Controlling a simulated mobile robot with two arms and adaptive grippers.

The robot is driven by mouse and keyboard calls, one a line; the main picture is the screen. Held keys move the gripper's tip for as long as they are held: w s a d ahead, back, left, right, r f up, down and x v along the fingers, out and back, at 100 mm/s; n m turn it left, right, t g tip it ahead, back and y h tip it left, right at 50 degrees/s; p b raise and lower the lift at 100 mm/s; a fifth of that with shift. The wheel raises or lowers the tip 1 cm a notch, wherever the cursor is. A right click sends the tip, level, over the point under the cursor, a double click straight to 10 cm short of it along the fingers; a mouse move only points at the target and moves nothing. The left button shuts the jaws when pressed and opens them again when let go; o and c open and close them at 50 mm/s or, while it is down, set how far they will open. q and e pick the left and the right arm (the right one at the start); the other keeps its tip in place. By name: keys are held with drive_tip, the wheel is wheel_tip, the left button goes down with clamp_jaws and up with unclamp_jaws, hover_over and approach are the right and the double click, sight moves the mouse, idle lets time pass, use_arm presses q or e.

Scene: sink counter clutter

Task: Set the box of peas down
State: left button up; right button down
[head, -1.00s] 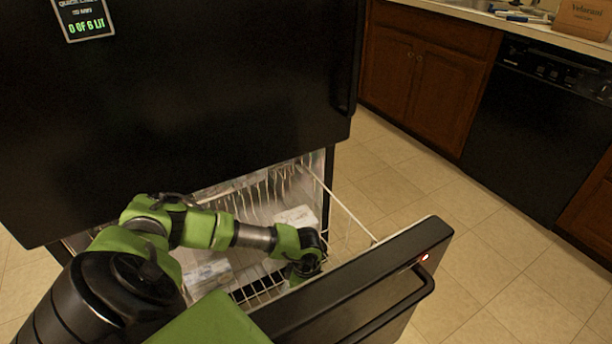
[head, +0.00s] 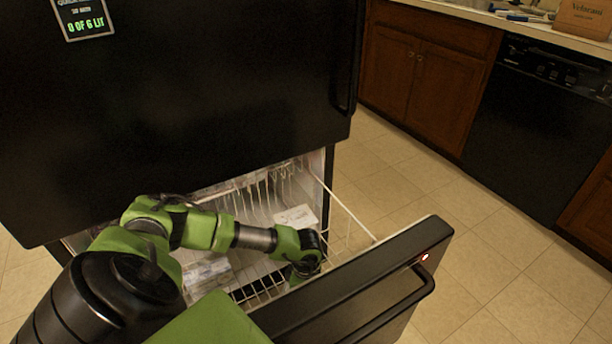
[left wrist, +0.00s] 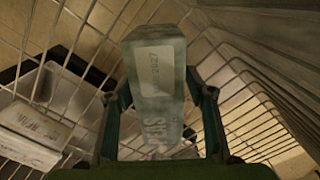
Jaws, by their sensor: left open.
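The box of peas (left wrist: 158,75) is pale green with a white label, and it stands in the wire basket in the left wrist view. My left gripper (left wrist: 161,98) is open, with one finger on each side of the box. I cannot tell whether either finger touches it. In the head view my left gripper (head: 305,270) reaches down into the open freezer drawer, near its front panel. The box of peas is hidden there behind my wrist. My right gripper is not in view.
A white box (head: 296,216) lies in the wire basket (head: 345,212) behind my wrist. A pale package (head: 207,271) lies to the left. The drawer front (head: 365,275) is pulled out below the black fridge door (head: 200,90). Tiled floor to the right is clear.

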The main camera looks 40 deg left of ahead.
use_arm(q)
wheel_tip(320, 180, up, 4)
drive_tip(key=shift+w+f+p, duration=0.1)
drive_tip(key=shift+p, duration=0.4)
wheel_tip(320, 180, up, 8)
drive_tip(key=shift+f+p, duration=0.1)
drive_tip(key=shift+p, duration=0.65)
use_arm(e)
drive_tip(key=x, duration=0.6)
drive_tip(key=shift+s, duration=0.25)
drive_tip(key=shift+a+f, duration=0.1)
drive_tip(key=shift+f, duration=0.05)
